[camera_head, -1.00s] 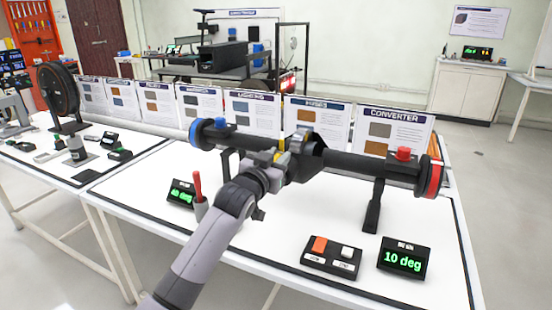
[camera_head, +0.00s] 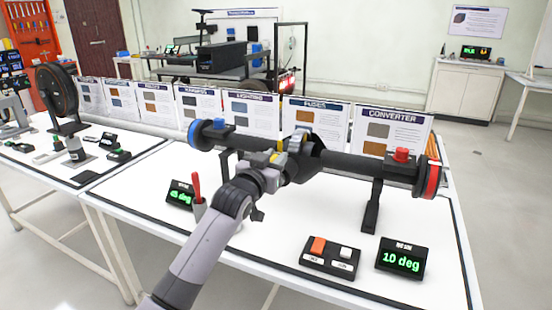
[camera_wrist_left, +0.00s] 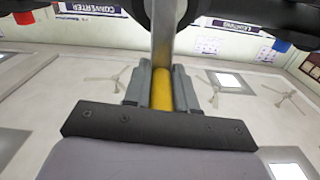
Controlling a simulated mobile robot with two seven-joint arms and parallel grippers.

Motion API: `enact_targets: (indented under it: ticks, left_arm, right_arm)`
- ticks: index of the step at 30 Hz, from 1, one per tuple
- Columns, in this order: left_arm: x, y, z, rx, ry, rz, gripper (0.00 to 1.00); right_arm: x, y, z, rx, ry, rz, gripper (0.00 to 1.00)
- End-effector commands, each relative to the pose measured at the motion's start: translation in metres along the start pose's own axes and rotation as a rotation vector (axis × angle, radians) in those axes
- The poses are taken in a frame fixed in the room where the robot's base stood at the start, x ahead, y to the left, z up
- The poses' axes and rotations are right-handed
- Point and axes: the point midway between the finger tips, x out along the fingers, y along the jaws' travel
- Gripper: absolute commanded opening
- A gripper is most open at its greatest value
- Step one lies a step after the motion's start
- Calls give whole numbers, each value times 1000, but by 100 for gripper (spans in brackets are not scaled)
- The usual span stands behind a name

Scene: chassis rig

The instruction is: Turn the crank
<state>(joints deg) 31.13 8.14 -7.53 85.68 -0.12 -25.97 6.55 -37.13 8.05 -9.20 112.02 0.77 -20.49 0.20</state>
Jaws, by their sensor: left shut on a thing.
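The crank has a yellow handle (camera_head: 277,158) and a grey metal arm (camera_head: 295,142), on the middle of a long black horizontal shaft tube (camera_head: 355,163). My left gripper (camera_head: 273,168) is shut on the yellow handle. In the left wrist view the handle (camera_wrist_left: 162,92) sits between the two grey fingers, and the metal crank arm (camera_wrist_left: 163,38) runs from it up to the dark tube. The tube has a blue ring (camera_head: 195,134) at its left end and a red ring (camera_head: 433,179) at its right end. My right gripper is not in view.
A display (camera_head: 401,259) reads 10 deg. Another display (camera_head: 181,193) stands at left, its digits hard to read. A box with orange and white buttons (camera_head: 330,258) and a red-handled lever (camera_head: 197,190) stand on the white table (camera_head: 290,220). Information cards line the back.

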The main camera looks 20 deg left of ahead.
Motion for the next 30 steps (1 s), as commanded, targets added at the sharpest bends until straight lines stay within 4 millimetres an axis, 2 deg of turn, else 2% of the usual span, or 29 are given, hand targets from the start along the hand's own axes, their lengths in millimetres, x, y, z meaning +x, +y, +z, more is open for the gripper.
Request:
enact_targets:
  ticks: [1,14,30]
  left_arm:
    - [0,-10,2,-3,-9,-17,0]
    - [0,-25,8,-240,-11,-18,0]
    - [-1,-42,26,-584,-13,-19,0]
  right_arm:
    - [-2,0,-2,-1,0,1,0]
    - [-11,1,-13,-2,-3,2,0]
    - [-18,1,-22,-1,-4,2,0]
